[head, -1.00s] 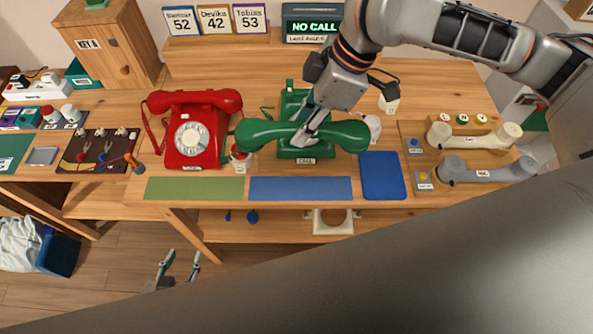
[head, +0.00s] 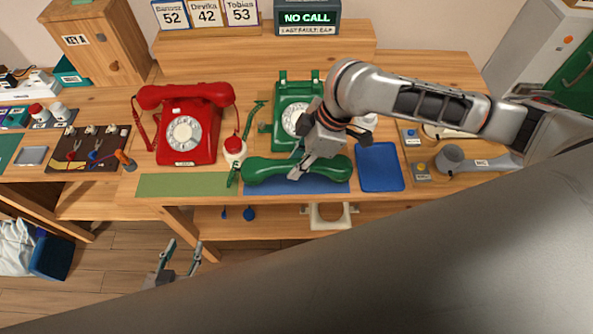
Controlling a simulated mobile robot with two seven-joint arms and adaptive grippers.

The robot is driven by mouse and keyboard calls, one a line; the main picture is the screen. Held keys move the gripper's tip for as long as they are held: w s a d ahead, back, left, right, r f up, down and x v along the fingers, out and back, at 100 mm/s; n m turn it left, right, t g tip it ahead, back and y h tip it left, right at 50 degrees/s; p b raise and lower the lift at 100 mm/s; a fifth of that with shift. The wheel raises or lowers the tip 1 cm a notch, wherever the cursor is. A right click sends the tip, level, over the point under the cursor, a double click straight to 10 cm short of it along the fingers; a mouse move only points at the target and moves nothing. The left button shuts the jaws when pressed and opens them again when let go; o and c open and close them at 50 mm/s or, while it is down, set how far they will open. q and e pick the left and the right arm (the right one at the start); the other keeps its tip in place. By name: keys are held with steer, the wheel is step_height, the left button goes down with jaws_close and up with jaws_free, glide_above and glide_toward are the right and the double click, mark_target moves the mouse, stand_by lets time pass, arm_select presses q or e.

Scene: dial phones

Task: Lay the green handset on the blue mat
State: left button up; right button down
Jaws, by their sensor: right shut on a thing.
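The green handset (head: 265,171) lies horizontally in front of the green phone (head: 287,104), low over the far part of the blue mat (head: 325,188) at the table's front edge. I cannot tell whether it touches the mat. My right gripper (head: 300,169) is shut on the middle of the handset from above and hides part of it. The green phone's cradle is empty. My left gripper (head: 184,246) is open and empty, below the front edge of the table, away from the handset.
A green mat (head: 185,185) lies left of the blue mat, and a thicker blue pad (head: 379,168) lies right of it. The red phone (head: 185,134) stands at the left with its handset on. A red-and-white round item (head: 235,147) stands close to the green handset's left end.

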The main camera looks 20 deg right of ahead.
step_height(320, 180, down, 4)
steer(key=shift+r+b, duration=0.1)
steer(key=shift+b, duration=0.3)
steer(key=c, duration=1.8)
jaws_free()
steer(key=shift+o, duration=0.2)
